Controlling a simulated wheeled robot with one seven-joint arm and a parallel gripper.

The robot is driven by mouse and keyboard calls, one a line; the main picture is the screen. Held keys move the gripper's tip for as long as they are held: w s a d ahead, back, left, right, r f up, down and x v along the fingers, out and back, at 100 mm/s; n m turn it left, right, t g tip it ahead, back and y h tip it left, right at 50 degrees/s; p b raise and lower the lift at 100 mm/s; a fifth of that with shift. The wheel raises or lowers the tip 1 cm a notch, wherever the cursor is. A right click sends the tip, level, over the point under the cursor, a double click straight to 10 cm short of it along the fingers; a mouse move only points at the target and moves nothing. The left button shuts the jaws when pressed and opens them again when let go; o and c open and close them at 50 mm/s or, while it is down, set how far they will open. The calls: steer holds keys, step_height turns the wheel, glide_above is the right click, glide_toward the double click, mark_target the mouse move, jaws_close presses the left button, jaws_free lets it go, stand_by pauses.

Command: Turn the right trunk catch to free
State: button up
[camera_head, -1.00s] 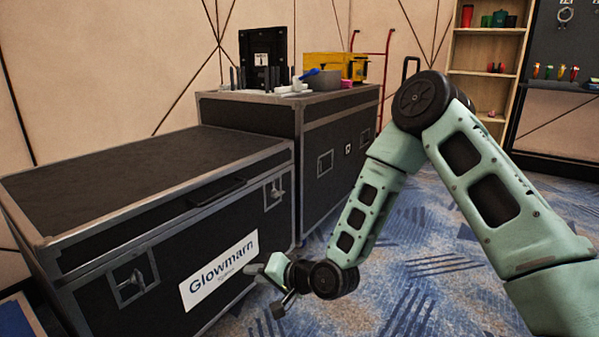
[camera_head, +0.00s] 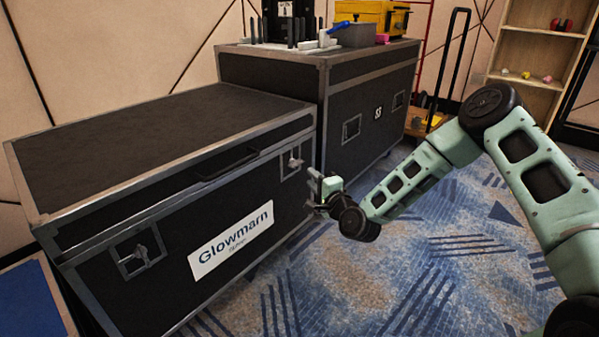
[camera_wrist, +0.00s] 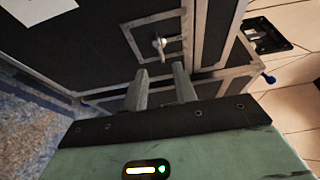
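The black trunk (camera_head: 100,235) with metal edges and a "Glowmarn" label stands at the left, its lid down. Its right catch (camera_head: 294,161) is a small metal handle in a recessed plate near the right front corner. In the wrist view the right catch (camera_wrist: 160,43) lies just beyond the fingertips. The left catch (camera_head: 138,257) is at the trunk's front left. My gripper (camera_head: 313,187) is beside the trunk's right end, below and right of the right catch. In the wrist view my gripper (camera_wrist: 160,75) has its two fingers apart with nothing between them.
A taller case (camera_head: 340,75) stands behind and right, bearing a grey bin (camera_head: 355,35) and a yellow box (camera_head: 372,17). Blue patterned carpet (camera_head: 400,270) is clear in front. A shelf (camera_head: 535,60) stands at the back right.

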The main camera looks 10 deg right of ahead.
mark_target(298, 165)
steer(key=shift+b+x, duration=1.55)
steer(key=shift+x, duration=2.9)
steer(key=shift+a, duration=0.1)
steer(key=shift+s, duration=0.1)
jaws_close()
